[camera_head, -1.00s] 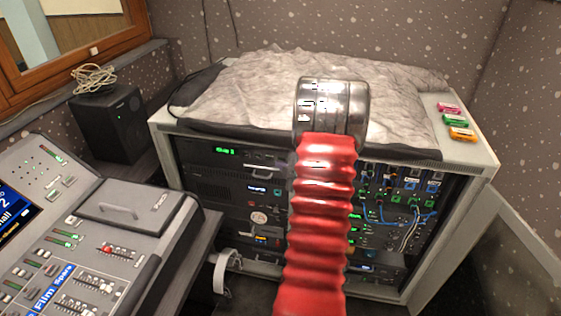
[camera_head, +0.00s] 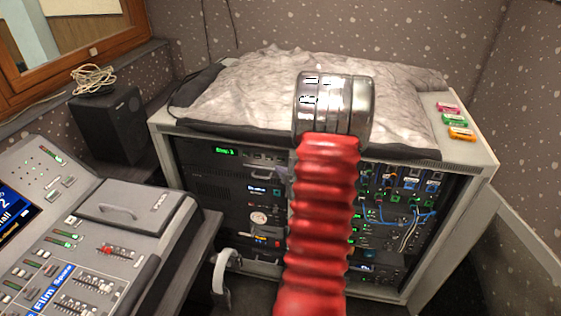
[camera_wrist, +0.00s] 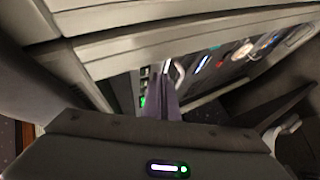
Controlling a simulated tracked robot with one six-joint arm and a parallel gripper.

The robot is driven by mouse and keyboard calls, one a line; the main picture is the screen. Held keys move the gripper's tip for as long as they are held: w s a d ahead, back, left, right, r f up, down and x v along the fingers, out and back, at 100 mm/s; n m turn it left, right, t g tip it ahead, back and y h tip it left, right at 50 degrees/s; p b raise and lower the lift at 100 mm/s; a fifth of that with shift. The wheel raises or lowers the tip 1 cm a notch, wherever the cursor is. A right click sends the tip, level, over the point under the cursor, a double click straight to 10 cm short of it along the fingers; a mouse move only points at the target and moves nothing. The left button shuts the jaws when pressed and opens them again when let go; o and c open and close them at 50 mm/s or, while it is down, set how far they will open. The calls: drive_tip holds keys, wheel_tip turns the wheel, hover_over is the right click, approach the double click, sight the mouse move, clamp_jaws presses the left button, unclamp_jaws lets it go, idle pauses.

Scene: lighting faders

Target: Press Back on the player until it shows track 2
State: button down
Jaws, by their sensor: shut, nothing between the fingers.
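The player (camera_head: 232,155) is the top unit on the left side of the rack, with a small green display at its left and small buttons toward its right. The display text looks like "Stop" and a digit too small to read surely. In the wrist view, part of a green-lit panel (camera_wrist: 144,101) shows just left of the fingers. My gripper (camera_wrist: 166,100) is shut and empty, its narrow fingers pointing at the rack front. In the head view, its fingertips show only partly, right of the player's buttons. My red arm hides the middle of the rack.
The rack cabinet (camera_head: 467,153) has a grey cloth (camera_head: 250,85) on top and several small coloured items at its right. Blue cables (camera_head: 428,216) hang at its right half. A mixing desk (camera_head: 120,260) stands at the left, and headphones (camera_head: 221,275) hang low between them.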

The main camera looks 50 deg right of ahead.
drive_tip(key=shift+s+a, duration=0.2)
drive_tip(key=shift+a, duration=0.35)
drive_tip(key=shift+s+a, duration=0.2)
drive_tip(key=shift+a, duration=0.35)
